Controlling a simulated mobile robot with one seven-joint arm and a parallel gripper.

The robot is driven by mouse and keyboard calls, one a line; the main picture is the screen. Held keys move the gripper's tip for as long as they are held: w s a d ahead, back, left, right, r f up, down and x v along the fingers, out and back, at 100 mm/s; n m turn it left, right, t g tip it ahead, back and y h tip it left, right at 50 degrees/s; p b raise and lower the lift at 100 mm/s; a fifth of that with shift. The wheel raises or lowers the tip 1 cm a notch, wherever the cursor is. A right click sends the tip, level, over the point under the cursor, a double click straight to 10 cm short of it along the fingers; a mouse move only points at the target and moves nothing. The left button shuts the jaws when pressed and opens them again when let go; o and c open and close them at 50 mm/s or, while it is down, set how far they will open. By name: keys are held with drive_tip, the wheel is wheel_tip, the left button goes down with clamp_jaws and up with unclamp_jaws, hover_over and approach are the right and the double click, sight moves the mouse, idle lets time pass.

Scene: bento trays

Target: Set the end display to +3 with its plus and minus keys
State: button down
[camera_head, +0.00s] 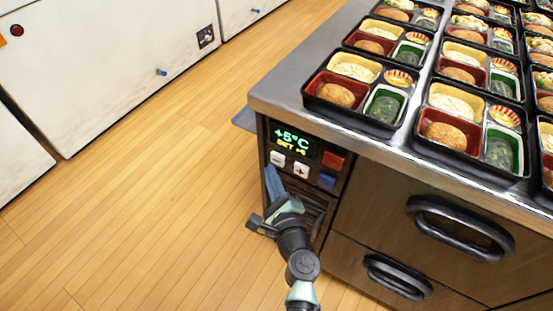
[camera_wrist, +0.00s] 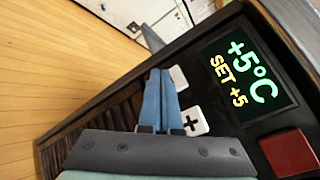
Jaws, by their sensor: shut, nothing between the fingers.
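The end display (camera_head: 292,140) reads "+5°C" in green with "SET +5" in yellow below; it also shows in the wrist view (camera_wrist: 238,78). The white minus key (camera_head: 277,158) and white plus key (camera_head: 301,170) sit below it. In the wrist view the plus key (camera_wrist: 195,122) shows its cross, and the minus key (camera_wrist: 179,78) is partly hidden behind my fingers, its sign not visible. My gripper (camera_head: 269,170) is shut and empty, with its blue fingertips (camera_wrist: 160,72) close to the minus key. I cannot tell whether they touch it.
A red key (camera_head: 334,160) and a blue key (camera_head: 327,181) sit right of the white keys. The steel counter (camera_head: 285,92) above carries several filled bento trays. Drawer handles (camera_head: 460,226) stick out to the right. The wooden floor at left is clear.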

drive_tip(key=shift+w+d, duration=0.1)
drive_tip(key=shift+w, duration=0.05)
drive_tip(key=shift+w+d, duration=0.15)
drive_tip(key=shift+w, duration=0.1)
drive_tip(key=shift+w+d+b, duration=0.3)
drive_tip(key=shift+w, duration=0.05)
idle(1.0)
idle(0.3)
drive_tip(key=shift+s+a, duration=0.55)
drive_tip(key=shift+s, duration=0.2)
drive_tip(key=shift+s+a, duration=0.75)
drive_tip(key=shift+s, duration=0.25)
drive_tip(key=shift+s+a, duration=0.75)
drive_tip(key=shift+s, duration=0.25)
drive_tip(key=shift+s, duration=0.1)
idle(1.9)
